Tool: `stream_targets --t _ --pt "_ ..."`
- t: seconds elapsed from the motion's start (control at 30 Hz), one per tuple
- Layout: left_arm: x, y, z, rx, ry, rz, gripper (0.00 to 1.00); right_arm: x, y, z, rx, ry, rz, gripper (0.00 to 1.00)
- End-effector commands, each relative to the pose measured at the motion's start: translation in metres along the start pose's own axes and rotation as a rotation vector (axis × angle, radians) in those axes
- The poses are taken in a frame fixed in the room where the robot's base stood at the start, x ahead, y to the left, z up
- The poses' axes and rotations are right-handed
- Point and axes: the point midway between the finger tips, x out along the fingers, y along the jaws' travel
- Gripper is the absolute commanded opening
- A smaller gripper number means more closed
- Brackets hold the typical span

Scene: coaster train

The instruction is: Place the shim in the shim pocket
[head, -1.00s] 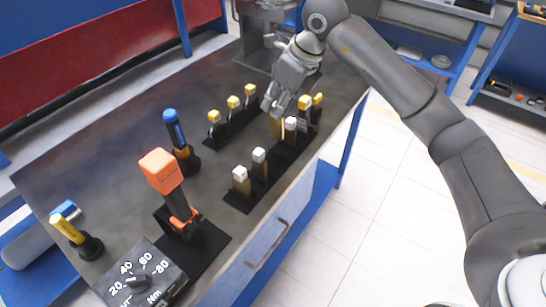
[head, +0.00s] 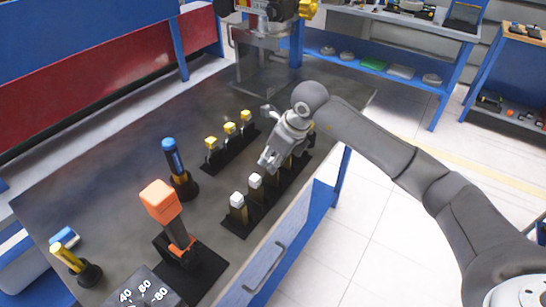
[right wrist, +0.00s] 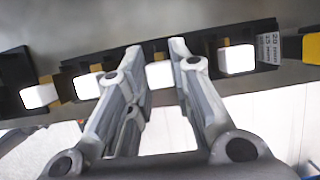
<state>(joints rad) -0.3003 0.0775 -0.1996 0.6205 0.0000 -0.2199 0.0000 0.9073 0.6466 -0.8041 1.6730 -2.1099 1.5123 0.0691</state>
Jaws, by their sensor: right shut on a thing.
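My right gripper (head: 269,160) is low over the front black rack (head: 238,222). Its fingers are closed around a white-capped block (right wrist: 160,75), seen between the fingertips (right wrist: 157,60) in the right wrist view. The block's lower part is hidden, so I cannot tell how deep it sits in the rack. Other white-capped blocks (head: 237,200) (head: 255,181) stand upright in the rack to the near left. Which piece is the shim, and which slot is its pocket, cannot be told for sure. My left gripper is not in view.
A second black rack (head: 232,151) with yellow-capped pieces (head: 230,128) stands behind. A blue-topped tool (head: 174,158), an orange-headed tool (head: 160,200) and a yellow-handled tool (head: 68,258) stand at left. The table's front edge is close to the front rack.

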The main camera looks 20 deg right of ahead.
Motion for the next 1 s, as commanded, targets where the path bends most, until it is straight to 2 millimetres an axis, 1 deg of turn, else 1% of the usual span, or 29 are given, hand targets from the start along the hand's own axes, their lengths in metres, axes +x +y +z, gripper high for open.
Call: stream_targets --t 0.17,0.2,0.33,0.63,0.73,0.77,0.87,1.0 --pt "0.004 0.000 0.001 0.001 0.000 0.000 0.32 0.003 0.000 -0.001 -0.001 -0.001 0.000 0.00" --pt "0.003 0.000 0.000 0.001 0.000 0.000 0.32 0.002 0.000 -0.001 -0.001 0.000 0.000 0.25" --pt "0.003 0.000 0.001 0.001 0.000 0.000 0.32 0.002 0.000 -0.001 -0.001 0.000 0.001 0.41" --pt "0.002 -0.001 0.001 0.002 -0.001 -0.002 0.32 0.001 0.000 -0.001 0.000 0.000 0.001 0.42" --pt "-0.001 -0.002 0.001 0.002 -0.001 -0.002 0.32 -0.002 0.000 0.001 0.000 0.000 0.001 0.42" --pt "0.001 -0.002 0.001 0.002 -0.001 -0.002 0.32 -0.003 0.000 0.001 -0.001 -0.001 0.000 0.42" --pt "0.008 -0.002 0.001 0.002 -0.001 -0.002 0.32 -0.017 -0.001 0.000 -0.002 -0.004 -0.003 0.42" --pt "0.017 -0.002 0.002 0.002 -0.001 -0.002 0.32 -0.047 -0.001 0.000 -0.003 -0.005 -0.004 0.42"
